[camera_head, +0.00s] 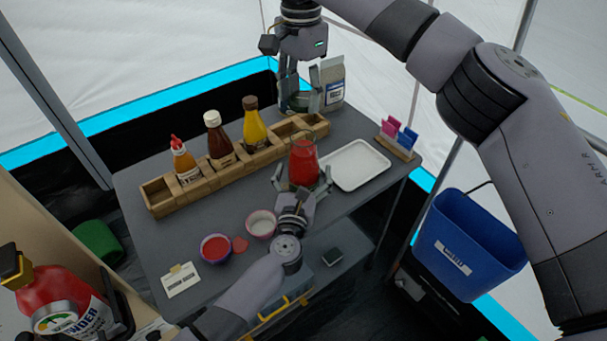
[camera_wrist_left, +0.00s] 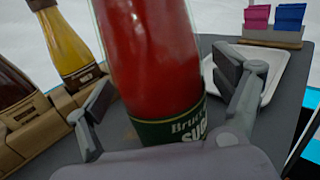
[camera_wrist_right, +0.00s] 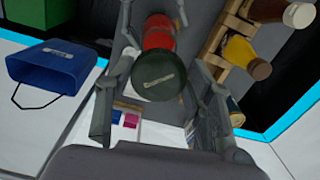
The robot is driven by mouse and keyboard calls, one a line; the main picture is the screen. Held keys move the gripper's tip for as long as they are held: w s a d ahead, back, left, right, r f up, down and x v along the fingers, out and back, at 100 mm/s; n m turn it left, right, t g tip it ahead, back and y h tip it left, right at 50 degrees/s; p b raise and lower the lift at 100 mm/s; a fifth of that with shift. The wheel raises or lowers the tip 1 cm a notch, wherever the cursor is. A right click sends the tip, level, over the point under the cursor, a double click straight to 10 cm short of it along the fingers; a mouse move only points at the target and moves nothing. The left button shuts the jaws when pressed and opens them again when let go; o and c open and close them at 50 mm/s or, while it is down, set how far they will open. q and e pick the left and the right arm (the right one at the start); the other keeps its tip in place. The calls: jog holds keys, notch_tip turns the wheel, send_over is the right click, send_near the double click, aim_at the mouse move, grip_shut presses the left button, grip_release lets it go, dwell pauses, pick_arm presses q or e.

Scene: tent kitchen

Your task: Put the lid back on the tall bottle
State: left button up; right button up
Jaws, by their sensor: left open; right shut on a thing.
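The tall bottle (camera_head: 303,165) of red sauce stands upright near the table's right part, its top uncovered in the head view. In the left wrist view the bottle (camera_wrist_left: 160,65) fills the middle, with a dark green label. My left gripper (camera_head: 301,185) is open, its fingers either side of the bottle's lower part with gaps visible. My right gripper (camera_head: 299,85) is higher and farther back, above the table's rear. In the right wrist view it is shut on a dark green round lid (camera_wrist_right: 158,75), which partly covers the bottle (camera_wrist_right: 158,32) beyond.
A wooden rack (camera_head: 225,165) with several sauce bottles stands left of the bottle. A white tray (camera_head: 357,166) lies right of it. A paper bag (camera_head: 333,84) stands behind, near my right gripper. Two small bowls (camera_head: 215,248) (camera_head: 261,224) sit in front. A blue bin (camera_head: 468,240) is beyond the table's right edge.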

pick_arm(q)
jog(key=shift+c, duration=0.6)
jog(key=c, duration=1.7)
pick_arm(e)
jog(key=shift+f, duration=2.45)
jog(key=shift+f, duration=0.9)
jog(key=shift+f, duration=0.55)
